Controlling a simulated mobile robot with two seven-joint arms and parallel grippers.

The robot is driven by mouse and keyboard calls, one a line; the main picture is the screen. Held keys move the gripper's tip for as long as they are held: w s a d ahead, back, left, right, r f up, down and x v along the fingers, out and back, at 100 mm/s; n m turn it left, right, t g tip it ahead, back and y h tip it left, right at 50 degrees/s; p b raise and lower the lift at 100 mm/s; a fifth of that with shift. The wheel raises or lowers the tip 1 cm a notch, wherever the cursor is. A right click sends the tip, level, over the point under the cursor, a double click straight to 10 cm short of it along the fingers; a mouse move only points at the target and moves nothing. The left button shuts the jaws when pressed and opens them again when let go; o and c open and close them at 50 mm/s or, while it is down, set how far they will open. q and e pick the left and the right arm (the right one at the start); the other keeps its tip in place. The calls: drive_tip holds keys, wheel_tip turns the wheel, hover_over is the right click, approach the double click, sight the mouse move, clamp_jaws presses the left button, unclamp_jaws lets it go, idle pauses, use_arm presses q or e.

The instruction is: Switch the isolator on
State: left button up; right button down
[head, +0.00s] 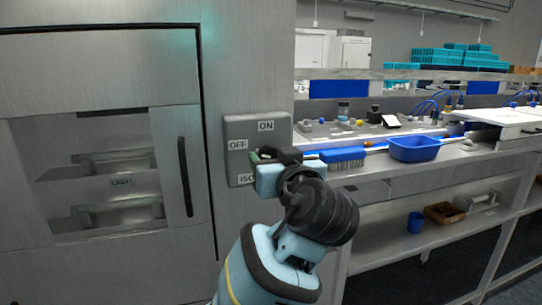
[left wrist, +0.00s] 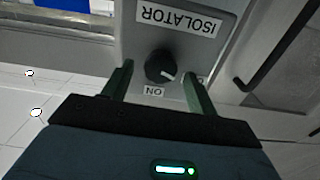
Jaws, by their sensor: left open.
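The isolator panel (head: 257,129) is a grey box on the wall beside the cabinet. Its ON label is at the top and its OFF label at the left; the ISOLATOR label below is partly covered. My left gripper (head: 263,156) is in front of the panel and hides the knob in the head view. In the left wrist view, which shows the panel upside down, the black round knob (left wrist: 159,66) lies between the open fingers of the left gripper (left wrist: 157,70). The knob's white mark points towards the partly hidden OFF label. I cannot tell whether the fingers touch the knob. My right gripper is not in view.
A steel cabinet (head: 100,75) with a dark door handle (head: 185,176) stands left of the panel. To the right is a long bench with a blue bin (head: 414,149) and small parts. Below it is a shelf with a blue cup (head: 415,222) and a brown box (head: 444,213).

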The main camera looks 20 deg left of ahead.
use_arm(q)
drive_tip(key=shift+x, duration=0.9)
drive_tip(key=c, duration=1)
